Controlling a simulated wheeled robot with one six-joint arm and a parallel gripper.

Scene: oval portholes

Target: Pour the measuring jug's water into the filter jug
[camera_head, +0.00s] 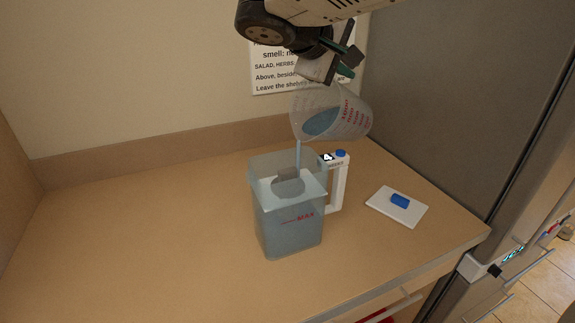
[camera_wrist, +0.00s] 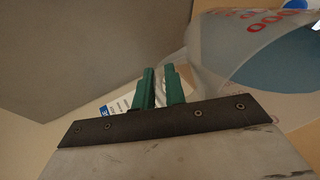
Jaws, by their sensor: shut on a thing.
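The clear measuring jug (camera_head: 352,118) with red markings is tilted, its mouth to the left, above the filter jug. Bluish water shows inside it, and a thin stream falls from its lip into the top of the filter jug. The filter jug (camera_head: 290,230) is translucent grey-blue with a red MAX mark and a white handle (camera_head: 339,185); it stands upright on the counter. My gripper (camera_head: 349,62) is shut on the measuring jug; the grip itself is mostly hidden. In the wrist view, the green fingers (camera_wrist: 159,90) are close together and the measuring jug (camera_wrist: 255,50) fills the upper right.
A printed sign (camera_head: 275,75) is on the wall behind. A grey tall panel (camera_head: 450,90) stands at the right. The counter's left side (camera_head: 130,220) is clear.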

